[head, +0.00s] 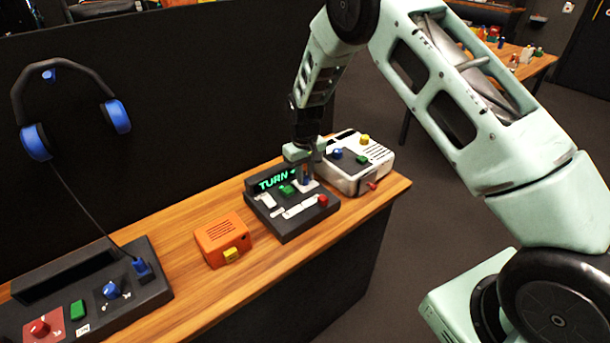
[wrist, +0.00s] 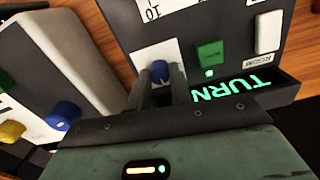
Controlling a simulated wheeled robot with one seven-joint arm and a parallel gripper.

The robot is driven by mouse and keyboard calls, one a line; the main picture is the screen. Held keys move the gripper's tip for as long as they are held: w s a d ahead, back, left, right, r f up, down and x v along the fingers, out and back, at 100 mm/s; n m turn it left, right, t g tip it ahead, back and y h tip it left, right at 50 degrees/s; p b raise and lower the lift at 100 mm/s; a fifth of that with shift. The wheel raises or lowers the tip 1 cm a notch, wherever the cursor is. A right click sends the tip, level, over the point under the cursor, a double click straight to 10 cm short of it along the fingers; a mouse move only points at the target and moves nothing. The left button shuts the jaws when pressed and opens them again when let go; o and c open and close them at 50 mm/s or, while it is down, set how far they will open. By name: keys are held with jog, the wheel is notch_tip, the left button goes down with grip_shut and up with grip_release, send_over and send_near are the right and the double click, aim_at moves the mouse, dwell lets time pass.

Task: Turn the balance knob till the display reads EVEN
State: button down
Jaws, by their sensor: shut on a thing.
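The dark panel (head: 292,231) stands on the wooden counter. Its display (head: 273,180) reads TURN with an arrow or mark after it in the head view; the display also shows in the wrist view (wrist: 232,88), upside down, reading TURN. A blue knob (wrist: 160,71) on a white plate sits on this panel, and I take it as the balance knob, though its label is hidden. My gripper (wrist: 160,84) comes down over the panel's back right with its fingers shut on the blue knob. In the head view my gripper (head: 305,172) covers most of that knob.
A white box (head: 350,180) with coloured knobs stands close right of the panel. An orange box (head: 222,240) sits to the left. A longer dark panel (head: 120,300) is at the far left, below hanging headphones (head: 35,140). Bare counter (head: 190,270) lies between.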

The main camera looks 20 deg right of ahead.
aim_at(305, 177)
jog(key=shift+r+m, duration=0.1)
jog(key=shift+m, duration=0.4)
jog(key=c, duration=1.3)
grip_release()
jog(key=shift+o, duration=0.2)
notch_tip(305, 177, up, 17)
jog(key=b, duration=0.2)
jog(key=shift+r+b, duration=0.15)
jog(key=shift+b, duration=0.25)
